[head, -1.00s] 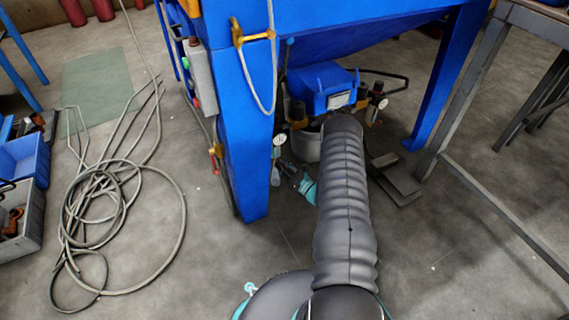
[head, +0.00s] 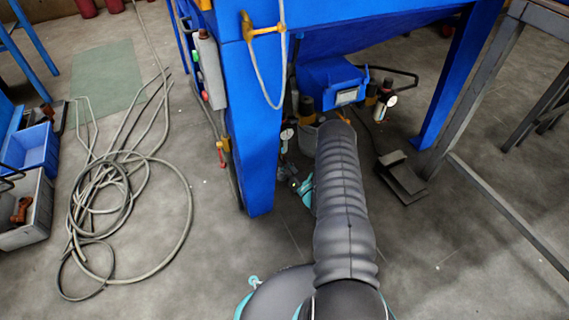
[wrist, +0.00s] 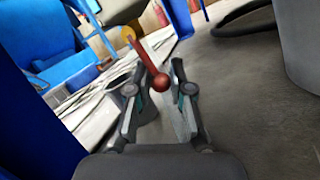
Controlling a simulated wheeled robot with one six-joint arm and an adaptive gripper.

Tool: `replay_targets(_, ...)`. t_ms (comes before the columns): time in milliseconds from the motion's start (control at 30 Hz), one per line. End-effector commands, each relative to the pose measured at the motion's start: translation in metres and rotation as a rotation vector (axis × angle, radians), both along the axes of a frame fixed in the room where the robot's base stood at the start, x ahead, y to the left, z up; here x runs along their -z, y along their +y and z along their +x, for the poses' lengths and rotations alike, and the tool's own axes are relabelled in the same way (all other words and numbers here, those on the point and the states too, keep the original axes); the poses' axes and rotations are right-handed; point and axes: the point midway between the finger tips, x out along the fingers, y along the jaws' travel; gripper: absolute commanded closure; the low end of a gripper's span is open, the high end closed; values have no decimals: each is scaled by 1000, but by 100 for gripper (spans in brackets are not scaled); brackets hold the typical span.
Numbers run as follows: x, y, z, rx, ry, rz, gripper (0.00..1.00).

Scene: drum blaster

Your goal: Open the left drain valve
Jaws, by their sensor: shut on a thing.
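A red lever (wrist: 144,56) with a round red knob (wrist: 161,82) shows in the wrist view, with a yellow piece (wrist: 127,38) at its far end. My gripper (wrist: 160,88) has its two fingers on either side of the knob and is shut on the lever at this end. In the head view my dark arm covers most of the gripper, and its contact with the lever is hidden. The blue blaster cabinet (head: 255,140) stands over this spot, its front left leg just left of my arm.
A yellow valve with a red handle (head: 222,155) is on the front left leg. A coiled hose (head: 185,220) lies on the floor at left, near blue and grey crates (head: 32,150). A foot pedal (head: 403,178) and a grey metal stand (head: 470,85) are at right.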

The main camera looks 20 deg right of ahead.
Motion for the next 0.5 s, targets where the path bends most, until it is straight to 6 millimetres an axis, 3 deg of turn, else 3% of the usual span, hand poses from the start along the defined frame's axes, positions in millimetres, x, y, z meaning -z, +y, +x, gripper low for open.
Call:
replay_targets(267,-2,-2,2,4,-6,-2,100)
replay_targets(300,-3,-2,2,4,-6,-2,70)
replay_targets(367,-2,-2,1,4,-5,-1,55)
replay_targets(500,-1,0,1,1,-4,-1,54)
